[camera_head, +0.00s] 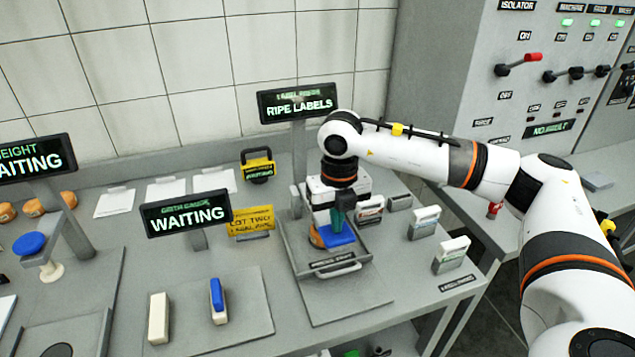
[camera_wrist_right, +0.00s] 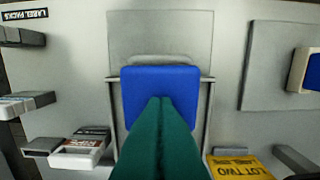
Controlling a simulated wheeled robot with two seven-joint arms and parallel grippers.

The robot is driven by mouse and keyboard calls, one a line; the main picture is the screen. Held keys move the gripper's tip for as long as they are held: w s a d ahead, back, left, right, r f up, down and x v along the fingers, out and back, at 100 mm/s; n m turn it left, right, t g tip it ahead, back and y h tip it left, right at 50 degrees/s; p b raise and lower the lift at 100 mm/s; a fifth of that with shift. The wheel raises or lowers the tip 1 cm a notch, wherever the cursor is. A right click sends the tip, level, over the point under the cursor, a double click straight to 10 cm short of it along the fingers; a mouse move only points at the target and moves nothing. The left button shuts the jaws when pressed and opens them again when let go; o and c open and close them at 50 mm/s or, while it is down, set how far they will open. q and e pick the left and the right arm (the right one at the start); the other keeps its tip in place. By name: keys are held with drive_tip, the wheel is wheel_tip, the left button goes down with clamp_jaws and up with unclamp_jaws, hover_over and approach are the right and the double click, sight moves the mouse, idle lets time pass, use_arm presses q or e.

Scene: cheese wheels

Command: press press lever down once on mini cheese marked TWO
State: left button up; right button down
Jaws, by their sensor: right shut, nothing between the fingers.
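The press has a blue pad (camera_head: 340,237), seen from above as a blue square (camera_wrist_right: 135,84) in the wrist view. An orange piece (camera_head: 316,237), perhaps the mini cheese, shows at the pad's left side; no TWO mark is readable on it. My right gripper (camera_head: 337,216) points down over the blue pad with its green fingers shut and empty. In the wrist view the fingertips (camera_wrist_right: 160,100) lie over the pad's middle; I cannot tell whether they touch it. My left gripper is out of view.
A RIPE LABELS sign (camera_head: 298,103) stands behind the press. A yellow LOT TWO card (camera_head: 253,221) is at its left, also in the wrist view (camera_wrist_right: 240,167). Label packs (camera_head: 450,255) stand at its right. A white-and-blue block (camera_head: 217,301) sits on a front-left mat.

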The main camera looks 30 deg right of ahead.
drive_tip(key=shift+s+a+f+b, duration=0.1)
drive_tip(key=shift+s+f+b, duration=0.15)
drive_tip(key=shift+f+b, duration=0.6)
idle(1.6)
idle(0.9)
drive_tip(key=shift+r, duration=0.15)
idle(0.6)
drive_tip(key=shift+w+d+r+p, duration=0.1)
drive_tip(key=shift+w+r+p, duration=0.15)
drive_tip(key=shift+r, duration=0.25)
drive_tip(key=shift+w+d+r+p, duration=0.1)
drive_tip(key=shift+w+r+p, duration=0.15)
drive_tip(key=shift+r, duration=0.3)
drive_tip(key=shift+w+r+p, duration=0.15)
drive_tip(key=shift+r+p, duration=0.15)
drive_tip(key=shift+r, duration=0.2)
drive_tip(key=w+d+r+p, duration=0.1)
drive_tip(key=w+r+p, duration=0.3)
drive_tip(key=r, duration=0.5)
drive_tip(key=shift+r+p, duration=0.2)
drive_tip(key=shift+p, duration=1.1)
drive_tip(key=shift+r, duration=0.1)
wheel_tip(320, 180, up, 8)
drive_tip(key=p, duration=0.5)
drive_tip(key=shift+p, duration=0.3)
